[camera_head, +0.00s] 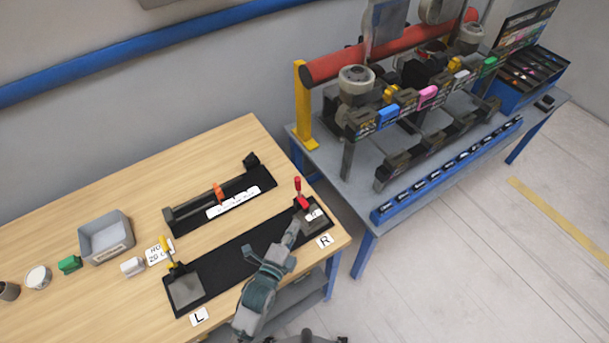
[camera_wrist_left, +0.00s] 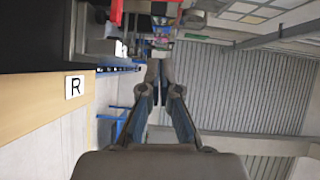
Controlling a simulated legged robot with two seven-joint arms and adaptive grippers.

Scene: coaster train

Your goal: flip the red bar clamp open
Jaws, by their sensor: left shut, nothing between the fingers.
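The red bar clamp (camera_head: 298,187) stands at the R end of the black base plate (camera_head: 228,257), with its handle pointing up. A grey metal plate (camera_head: 315,217) lies beside it. My left gripper (camera_head: 293,226) is shut and empty, just in front of the clamp on the near side, seemingly apart from it. In the left wrist view the closed fingers (camera_wrist_left: 160,64) fill the middle, and a red part, likely the clamp handle (camera_wrist_left: 117,11), shows at the top edge. My right gripper is not in view.
A yellow-handled clamp (camera_head: 174,267) stands at the L end. A second black fixture with an orange part (camera_head: 218,191) lies behind. A grey bin (camera_head: 106,238) and small items stand at the left. A blue-framed rack table (camera_head: 430,150) stands beyond the right table edge.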

